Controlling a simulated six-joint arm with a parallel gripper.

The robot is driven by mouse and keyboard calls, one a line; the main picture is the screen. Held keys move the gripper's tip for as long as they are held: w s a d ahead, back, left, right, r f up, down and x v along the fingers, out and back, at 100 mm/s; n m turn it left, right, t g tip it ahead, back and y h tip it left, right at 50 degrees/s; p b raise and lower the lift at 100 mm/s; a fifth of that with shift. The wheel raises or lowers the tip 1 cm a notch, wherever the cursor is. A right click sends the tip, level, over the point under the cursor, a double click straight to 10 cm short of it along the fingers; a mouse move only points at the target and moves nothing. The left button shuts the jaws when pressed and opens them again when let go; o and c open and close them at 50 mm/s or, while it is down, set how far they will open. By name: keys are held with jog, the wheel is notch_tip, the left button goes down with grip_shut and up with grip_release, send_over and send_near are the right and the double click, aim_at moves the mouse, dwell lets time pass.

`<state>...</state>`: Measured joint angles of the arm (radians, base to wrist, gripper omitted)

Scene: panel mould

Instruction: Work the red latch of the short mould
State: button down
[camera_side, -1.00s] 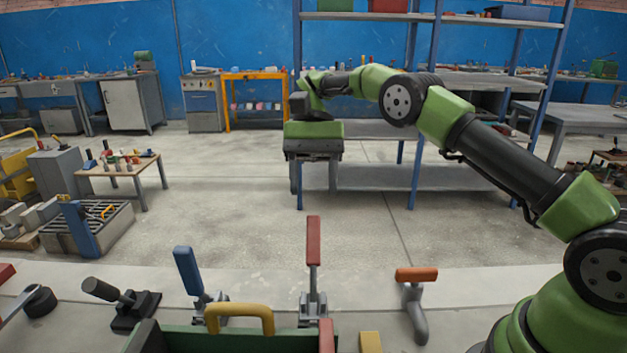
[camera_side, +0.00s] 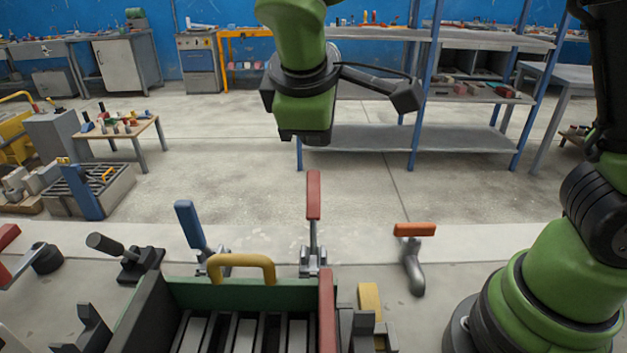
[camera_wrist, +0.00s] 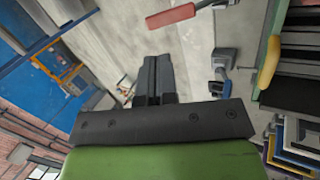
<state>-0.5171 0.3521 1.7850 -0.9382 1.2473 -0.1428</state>
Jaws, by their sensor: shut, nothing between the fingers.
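The green-walled mould (camera_side: 240,293) with its yellow handle (camera_side: 242,262) is at the bottom centre of the side view. Behind its far wall stands an upright red latch handle (camera_side: 314,195) on a metal clamp (camera_side: 313,262). The red handle also shows at the top of the wrist view (camera_wrist: 170,15). A second red bar (camera_side: 327,310) runs along the mould's right side; whether it is a latch is unclear. My gripper (camera_wrist: 157,58) is shut and empty, its fingers together, apart from the red handle. In the side view my wrist hangs above and beyond the handle, fingertips unclear.
A blue latch handle (camera_side: 189,224) stands left of the red one. An orange-handled clamp (camera_side: 414,230) is to the right. A black clamp (camera_side: 125,257) lies at the left. Open floor lies behind the bench.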

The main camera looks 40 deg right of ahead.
aim_at(314, 181)
jog(key=shift+n+t, duration=0.6)
jog(key=shift+n, duration=0.3)
jog(key=x, duration=0.8)
jog(key=a+x, duration=0.1)
jog(key=x, duration=0.4)
jog(key=shift+s+a+f, duration=0.15)
jog(key=shift+s+f, duration=0.1)
jog(key=shift+f, duration=0.15)
jog(key=shift+w+y, duration=0.15)
jog(key=shift+y, duration=0.15)
jog(key=shift+w+d+f+g+y, duration=0.75)
jog(key=shift+d+f+g+y, duration=0.05)
jog(key=shift+d+f+g, duration=0.1)
jog(key=shift+w+d+f, duration=0.25)
jog(key=shift+f, duration=0.25)
jog(key=shift+w+d+f, duration=0.25)
jog(key=shift+f, duration=0.25)
jog(key=shift+w+d+f, duration=0.25)
jog(key=shift+f, duration=0.2)
jog(key=shift+f, duration=0.1)
